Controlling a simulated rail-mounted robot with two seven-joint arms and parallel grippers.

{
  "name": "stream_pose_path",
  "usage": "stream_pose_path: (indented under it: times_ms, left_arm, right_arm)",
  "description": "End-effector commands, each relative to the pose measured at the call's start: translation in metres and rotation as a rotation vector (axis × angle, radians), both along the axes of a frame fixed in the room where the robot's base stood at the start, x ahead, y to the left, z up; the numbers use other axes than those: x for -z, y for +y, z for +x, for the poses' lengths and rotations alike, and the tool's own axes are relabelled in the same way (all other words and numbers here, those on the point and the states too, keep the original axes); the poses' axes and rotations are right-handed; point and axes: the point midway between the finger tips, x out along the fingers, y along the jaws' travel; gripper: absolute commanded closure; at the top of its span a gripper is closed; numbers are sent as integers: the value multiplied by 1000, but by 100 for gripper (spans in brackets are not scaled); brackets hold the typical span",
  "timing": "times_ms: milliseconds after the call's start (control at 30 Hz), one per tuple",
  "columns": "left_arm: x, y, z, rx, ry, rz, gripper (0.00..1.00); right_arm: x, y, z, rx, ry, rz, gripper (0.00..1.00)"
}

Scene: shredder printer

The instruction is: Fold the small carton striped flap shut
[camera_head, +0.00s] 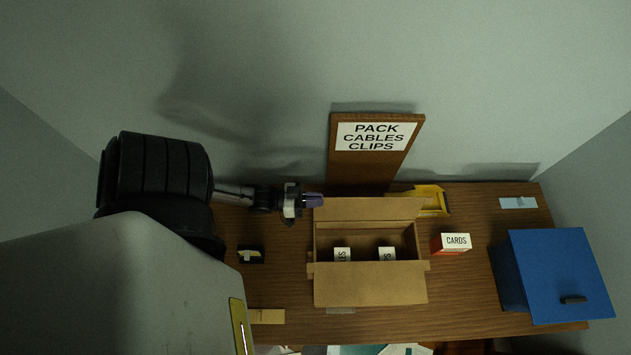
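An open brown cardboard carton (370,290) stands in the middle of the wooden table. Its back flap stands up along the rear edge and its front flap spreads toward the near side. I cannot make out stripes on any flap. Inside lie two white-labelled items (342,254) (387,253), their labels partly hidden. My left gripper (313,201) comes in from the left, with purple fingertips at the carton's back left corner, close to the end of the back flap. I cannot tell whether it touches the flap or whether its fingers are apart. My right gripper is not in view.
A sign (376,137) reading PACK CABLES CLIPS stands behind the carton. A yellow tray (432,200) is behind right, a red CARDS box (453,243) right, a blue bin (562,275) far right. A small black-and-yellow item (250,256) lies left.

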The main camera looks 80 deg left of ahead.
Motion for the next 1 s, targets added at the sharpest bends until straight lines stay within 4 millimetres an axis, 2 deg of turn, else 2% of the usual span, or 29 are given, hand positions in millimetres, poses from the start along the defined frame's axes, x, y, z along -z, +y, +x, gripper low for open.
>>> stream_pose_path:
  times_ms: [33,300,867,900,1000]
  left_arm:
    - [-4,-3,0,-2,-7,22,100]
    - [-4,-14,-3,-1,-34,120,100]
    - [-3,-17,-4,0,-43,148,100]
    - [-3,-17,-4,0,-43,148,92]
    - [-3,-17,-4,0,-42,148,83]
  right_arm:
    - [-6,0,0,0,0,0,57]
    - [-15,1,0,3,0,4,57]
    - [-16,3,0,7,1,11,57]
    - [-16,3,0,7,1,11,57]
    - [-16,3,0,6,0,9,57]
